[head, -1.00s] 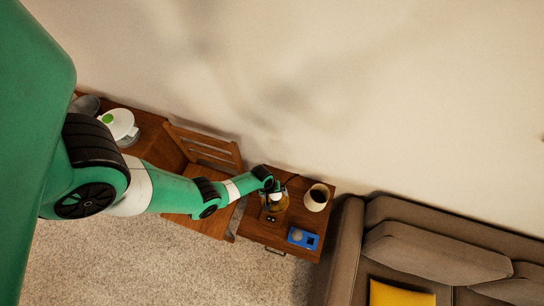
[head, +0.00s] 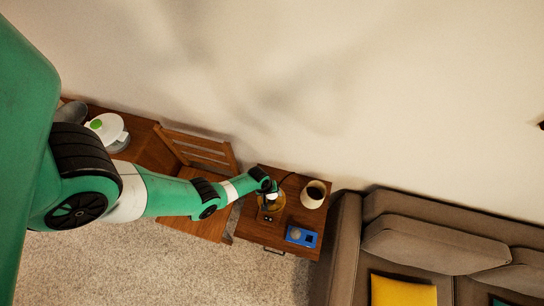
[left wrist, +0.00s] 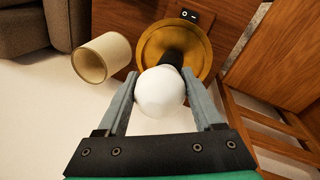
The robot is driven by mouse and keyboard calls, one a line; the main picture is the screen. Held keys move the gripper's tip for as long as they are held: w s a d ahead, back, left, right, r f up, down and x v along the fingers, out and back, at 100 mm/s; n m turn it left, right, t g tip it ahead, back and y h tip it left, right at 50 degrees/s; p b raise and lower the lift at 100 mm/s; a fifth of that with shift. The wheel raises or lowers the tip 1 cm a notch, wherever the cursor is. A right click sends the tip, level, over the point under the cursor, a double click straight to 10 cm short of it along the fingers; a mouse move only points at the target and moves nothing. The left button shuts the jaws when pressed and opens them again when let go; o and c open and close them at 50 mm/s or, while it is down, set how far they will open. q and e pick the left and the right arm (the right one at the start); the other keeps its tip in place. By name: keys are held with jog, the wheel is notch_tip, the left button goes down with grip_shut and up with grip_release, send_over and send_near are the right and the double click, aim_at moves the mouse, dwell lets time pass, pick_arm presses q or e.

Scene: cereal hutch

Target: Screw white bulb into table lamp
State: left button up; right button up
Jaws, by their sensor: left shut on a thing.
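My left gripper (head: 270,193) is over the small wooden side table, at the table lamp. In the left wrist view the left gripper (left wrist: 163,100) is shut on the round white bulb (left wrist: 160,92), one finger on each side. The bulb also shows as a small white spot in the head view (head: 272,196). The table lamp has a brass-coloured round base (left wrist: 150,47) and a black socket (left wrist: 173,58). The bulb lines up with the socket's end; its lower end is hidden, so I cannot tell how far it is in. My right gripper is not in view.
A cream lampshade-like cylinder (head: 314,194) stands on the side table (head: 290,220), with a blue box (head: 301,236) near the front. A wooden chair (head: 200,152) stands left of the table and a brown sofa (head: 430,245) to the right. The wall is close behind.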

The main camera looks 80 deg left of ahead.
pick_arm(q)
jog(key=shift+f+m+h+b, duration=0.1)
jog(key=shift+m+h+b, duration=0.2)
jog(key=shift+m, duration=0.7)
jog(key=shift+s+m, duration=0.1)
jog(key=shift+m, duration=0.9)
jog(key=shift+a+m+h+b, duration=0.1)
jog(key=shift+m+h+b, duration=0.25)
jog(key=shift+m, duration=0.65)
jog(key=shift+m+g, duration=0.4)
jog(key=shift+m, duration=0.6)
jog(key=shift+m, duration=0.4)
jog(key=m, duration=0.3)
jog(key=shift+s+g+h, duration=0.15)
jog(key=shift+g+h, duration=0.15)
jog(key=shift+h, duration=0.05)
